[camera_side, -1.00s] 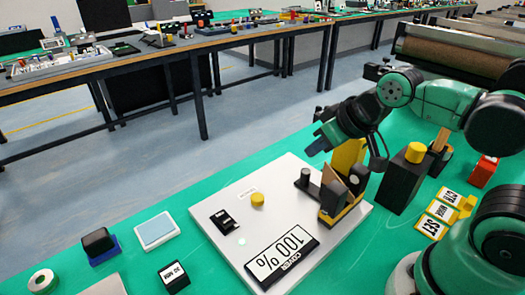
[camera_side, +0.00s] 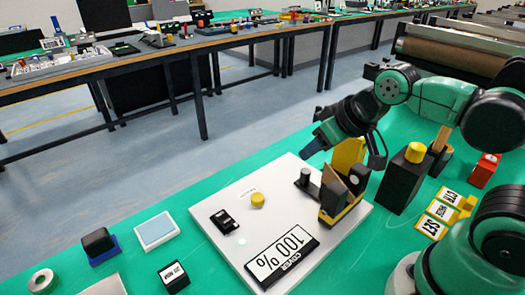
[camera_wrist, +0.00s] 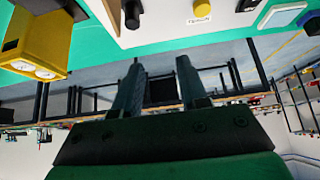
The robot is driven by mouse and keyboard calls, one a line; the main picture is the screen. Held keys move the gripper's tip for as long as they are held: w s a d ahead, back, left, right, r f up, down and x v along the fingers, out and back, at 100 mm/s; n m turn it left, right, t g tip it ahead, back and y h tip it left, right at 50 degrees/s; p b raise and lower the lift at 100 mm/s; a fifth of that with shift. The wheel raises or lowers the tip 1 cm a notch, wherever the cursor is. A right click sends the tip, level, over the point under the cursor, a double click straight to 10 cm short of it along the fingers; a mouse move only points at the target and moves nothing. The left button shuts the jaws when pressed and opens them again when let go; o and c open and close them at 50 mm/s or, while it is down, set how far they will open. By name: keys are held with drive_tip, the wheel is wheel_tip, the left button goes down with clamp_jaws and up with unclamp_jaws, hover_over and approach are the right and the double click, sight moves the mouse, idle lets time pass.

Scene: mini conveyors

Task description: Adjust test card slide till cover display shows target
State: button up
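The cover display (camera_side: 283,257) lies on the white board (camera_side: 215,187) and reads "100 %". A tan card (camera_side: 331,186) stands tilted in a black and yellow unit (camera_side: 343,208) at the board's right side. A short black post (camera_side: 305,178) stands on an arm at its left; I cannot tell for certain which part is the test card slide. My gripper (camera_side: 316,147) is above and behind this unit, apart from it. In the wrist view my gripper (camera_wrist: 161,75) has its two fingers spread with nothing between them, and a black post (camera_wrist: 132,14) shows beyond them.
A yellow button (camera_side: 257,200) and a small black module (camera_side: 223,220) sit on the board. A tall black block with a yellow top (camera_side: 415,153) stands to the right. In the wrist view a yellow box (camera_wrist: 40,42) is at upper left.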

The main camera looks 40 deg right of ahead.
sight(306, 171)
drive_tip(key=shift+o, duration=1)
drive_tip(key=shift+w+d+g, duration=0.15)
drive_tip(key=shift+w+g, duration=0.1)
drive_tip(key=shift+g, duration=0.05)
drive_tip(key=w+d+f+m+g, duration=0.1)
drive_tip(key=w+f+m+g, duration=0.1)
drive_tip(key=g, duration=0.1)
drive_tip(key=w+d+f+m+g, duration=0.1)
drive_tip(key=g, duration=0.1)
drive_tip(key=shift+w+d+f+m, duration=0.15)
drive_tip(key=shift+d+f+m, duration=0.1)
drive_tip(key=shift+d+m, duration=0.05)
drive_tip(key=shift+w+d+f+m+g, duration=0.2)
drive_tip(key=shift+f+m+g, duration=0.1)
drive_tip(key=shift+f+g, duration=0.25)
drive_tip(key=shift+f, duration=2.9)
clamp_jaws()
